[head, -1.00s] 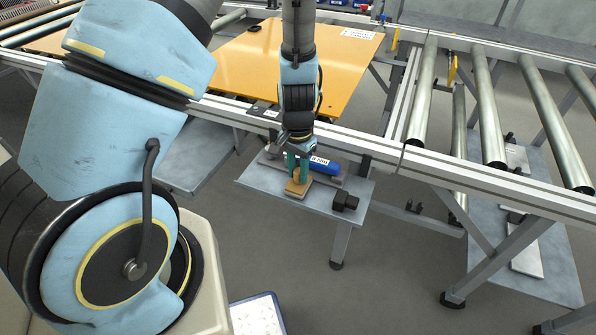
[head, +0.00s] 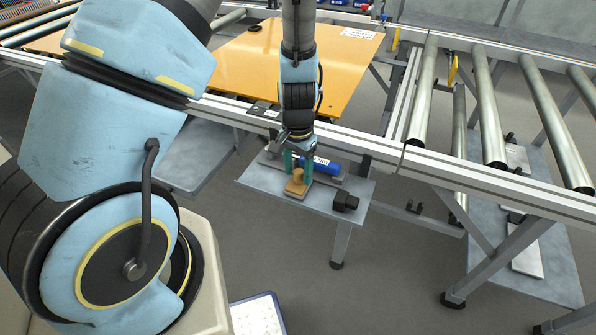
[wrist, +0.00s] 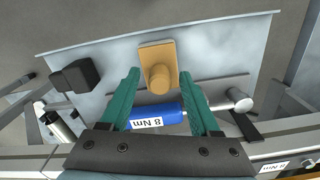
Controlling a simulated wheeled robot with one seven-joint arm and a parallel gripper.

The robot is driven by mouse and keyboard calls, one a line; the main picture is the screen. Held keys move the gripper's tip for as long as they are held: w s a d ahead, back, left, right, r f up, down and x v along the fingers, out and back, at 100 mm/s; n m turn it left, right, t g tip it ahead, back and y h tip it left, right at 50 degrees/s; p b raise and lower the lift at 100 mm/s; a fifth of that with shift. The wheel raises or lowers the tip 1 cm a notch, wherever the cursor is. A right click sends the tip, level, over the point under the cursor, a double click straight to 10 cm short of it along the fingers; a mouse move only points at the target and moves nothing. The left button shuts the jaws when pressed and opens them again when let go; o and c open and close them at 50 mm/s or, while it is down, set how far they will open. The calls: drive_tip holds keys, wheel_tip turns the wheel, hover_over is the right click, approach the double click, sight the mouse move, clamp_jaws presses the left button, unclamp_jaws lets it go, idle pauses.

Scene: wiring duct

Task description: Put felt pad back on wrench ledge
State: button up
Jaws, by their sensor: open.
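The felt pad (wrist: 158,58) is a tan square with a round knob on top. It lies on the grey ledge (wrist: 215,50), and in the head view the pad (head: 296,190) is near the ledge's front edge. My gripper (wrist: 157,82) has green fingers, spread open with a gap on both sides of the knob; it holds nothing. In the head view my gripper (head: 298,172) is just above and around the pad. The blue wrench (wrist: 160,116), labelled 8 Nm, lies behind the pad, partly hidden by my gripper.
A black block (head: 345,202) sits at the right end of the ledge. A rail (head: 380,150) runs behind and above the ledge, with an orange board (head: 270,65) beyond it. Rollers (head: 480,110) stand to the right. Bare ledge lies left of the pad.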

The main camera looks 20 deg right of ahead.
sight(298, 172)
wheel_tip(298, 172, up, 12)
drive_tip(key=a+r+n, duration=0.4)
drive_tip(key=a+n, duration=0.1)
drive_tip(key=a, duration=0.7)
drive_tip(key=w+a+r+n+t, duration=0.1)
drive_tip(key=a+r+n, duration=0.4)
drive_tip(key=a, duration=0.8)
drive_tip(key=shift+w+t, duration=0.15)
drive_tip(key=shift+t, duration=0.15)
